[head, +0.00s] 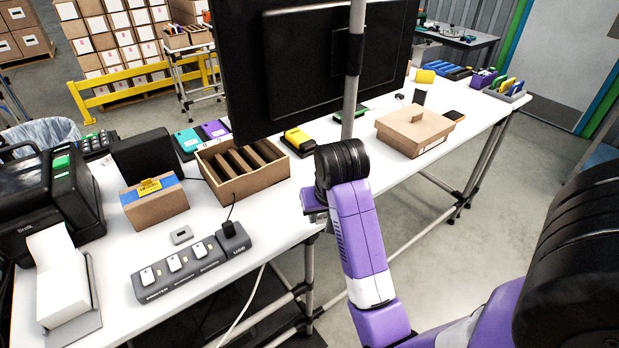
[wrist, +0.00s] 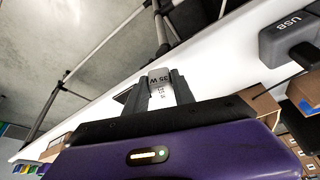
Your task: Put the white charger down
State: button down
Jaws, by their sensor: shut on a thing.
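My gripper (wrist: 161,88) is shut on the white charger (wrist: 160,77), which shows between the two dark fingers in the wrist view with "35 W" printed on it. The charger appears against the white table top (wrist: 110,104), near its edge; I cannot tell whether it touches. In the head view my gripper (head: 313,202) is mostly hidden behind my wrist, beside the table's front edge, and the held charger cannot be seen there.
A grey charging strip (head: 190,266) holds several white chargers and a black plug (head: 229,229) at its USB end. A divided cardboard box (head: 240,180) stands behind. A closed carton (head: 414,131) sits to the right. A monitor post (head: 352,85) rises near my arm.

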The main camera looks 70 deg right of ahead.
jog(key=w+d, duration=0.2)
jog(key=d, duration=0.1)
jog(key=w+d, duration=0.3)
jog(key=d, duration=0.1)
jog(key=w+d+p, duration=0.1)
jog(key=w+d, duration=0.1)
jog(key=d, duration=0.1)
jog(key=shift+w+d, duration=0.4)
jog(key=shift+f, duration=1.75)
jog(key=c, duration=1.1)
grip_release()
jog(key=shift+f, duration=0.15)
jog(key=shift+o, duration=0.2)
jog(key=p+v, duration=0.3)
jog(key=v, duration=0.9)
jog(key=shift+r, duration=0.25)
